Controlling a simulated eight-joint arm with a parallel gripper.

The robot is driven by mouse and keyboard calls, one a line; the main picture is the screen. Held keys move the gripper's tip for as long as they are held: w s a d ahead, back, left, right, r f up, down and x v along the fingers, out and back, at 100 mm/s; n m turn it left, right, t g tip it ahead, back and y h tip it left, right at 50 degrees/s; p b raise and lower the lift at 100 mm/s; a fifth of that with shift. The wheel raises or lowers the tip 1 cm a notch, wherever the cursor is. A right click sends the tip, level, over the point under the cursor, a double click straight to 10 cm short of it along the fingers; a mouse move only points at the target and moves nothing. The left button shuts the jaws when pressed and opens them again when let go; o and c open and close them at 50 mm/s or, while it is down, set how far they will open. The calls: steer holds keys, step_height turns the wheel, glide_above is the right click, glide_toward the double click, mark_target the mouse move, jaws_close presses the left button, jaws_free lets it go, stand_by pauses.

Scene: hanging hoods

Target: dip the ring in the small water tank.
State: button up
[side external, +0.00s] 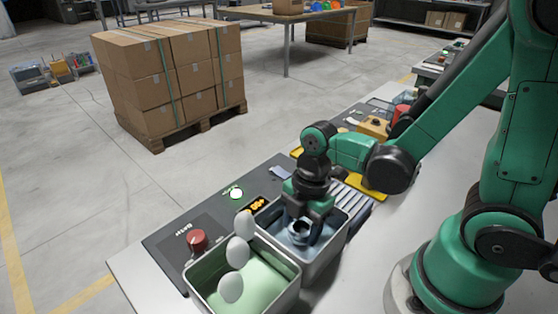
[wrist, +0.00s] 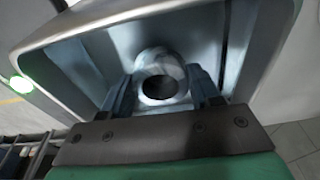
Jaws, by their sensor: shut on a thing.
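My gripper (side external: 302,236) points down inside the small tank (side external: 343,238), which has a grey rim and a bluish inside. It is shut on a pale metallic ring (side external: 299,229), held between the two fingers below the rim level. In the wrist view the ring (wrist: 160,62) with its dark round opening sits between my fingertips (wrist: 162,86), with the tank's walls around it. I cannot tell how much of the ring is under water.
A tank of green liquid (side external: 296,269) stands beside it, with several white oval shapes (side external: 231,289) over it. A panel with a red knob (side external: 197,240), a lit green button (side external: 236,194) and an orange display lies behind. Ribbed rollers (side external: 350,198) adjoin the tank's right.

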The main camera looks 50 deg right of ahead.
steer(key=shift+f, duration=0.25)
stand_by(0.5)
steer(key=shift+r, duration=0.3)
stand_by(3.0)
step_height(320, 180, up, 8)
steer(key=shift+r, duration=0.25)
stand_by(0.7)
steer(key=shift+w, duration=0.1)
stand_by(1.2)
